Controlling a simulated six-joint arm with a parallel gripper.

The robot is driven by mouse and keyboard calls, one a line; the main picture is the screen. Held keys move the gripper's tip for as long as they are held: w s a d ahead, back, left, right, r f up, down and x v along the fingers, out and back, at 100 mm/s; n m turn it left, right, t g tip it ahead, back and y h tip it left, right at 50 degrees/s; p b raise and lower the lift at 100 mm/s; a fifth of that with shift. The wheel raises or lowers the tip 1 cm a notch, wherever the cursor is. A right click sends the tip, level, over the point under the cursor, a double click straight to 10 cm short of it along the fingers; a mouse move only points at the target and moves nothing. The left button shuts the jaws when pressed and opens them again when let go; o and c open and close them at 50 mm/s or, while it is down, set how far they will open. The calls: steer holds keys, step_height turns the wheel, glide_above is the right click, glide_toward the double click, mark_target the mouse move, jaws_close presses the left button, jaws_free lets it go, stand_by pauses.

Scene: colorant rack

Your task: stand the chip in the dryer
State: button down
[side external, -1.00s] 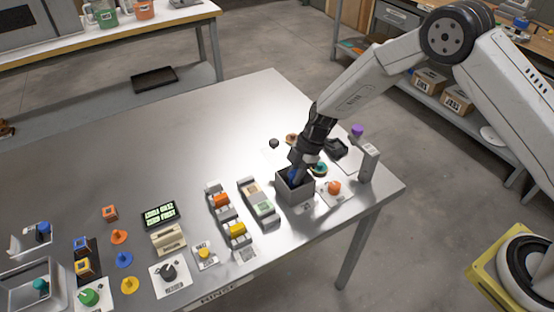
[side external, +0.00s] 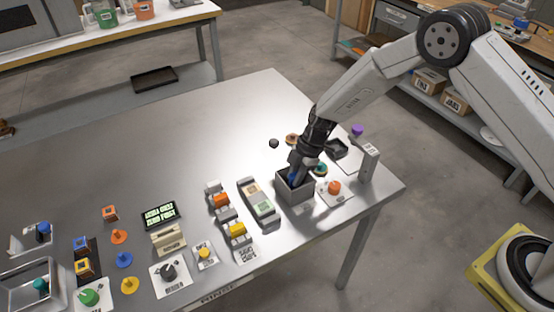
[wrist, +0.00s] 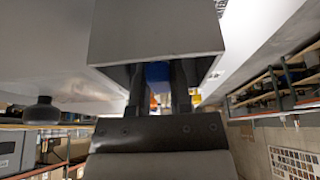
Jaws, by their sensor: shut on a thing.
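My gripper (side external: 297,168) points down into an open grey box (side external: 297,194) near the table's right end. It is shut on a blue piece (wrist: 157,71), which shows between the two fingers in the wrist view. The blue piece is probably the chip; its lower part is hidden by the fingers and the box walls. In the wrist view the box's wall (wrist: 155,30) fills the upper middle, with the fingers inside its opening. I cannot tell whether the piece touches the box floor, nor whether this box is the dryer.
A white plate with an orange knob (side external: 334,187) and a grey post (side external: 369,163) stand right of the box. A holder with pale chips (side external: 259,201) and a slotted rack (side external: 229,218) stand to its left. A small display (side external: 160,215) sits farther left. The table's back left is clear.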

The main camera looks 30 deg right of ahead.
steer(key=shift+f, duration=0.45)
stand_by(0.4)
steer(key=shift+c, duration=0.7)
jaws_free()
steer(key=shift+r, duration=0.15)
steer(key=shift+r, duration=3.4)
steer(key=shift+d, duration=0.1)
steer(key=s+d+r+m+t+h, duration=0.1)
steer(key=s+d+r+m+h, duration=0.1)
steer(key=s+d+r+m, duration=0.3)
steer(key=s+d+r+m+t+h, duration=0.1)
steer(key=s+d+r+m+h, duration=0.1)
steer(key=s+d+r+m, duration=0.3)
steer(key=s+d+m, duration=0.4)
steer(key=s+m, duration=0.4)
steer(key=s, duration=0.3)
steer(key=shift+d+r+t, duration=0.15)
steer(key=shift+t, duration=0.15)
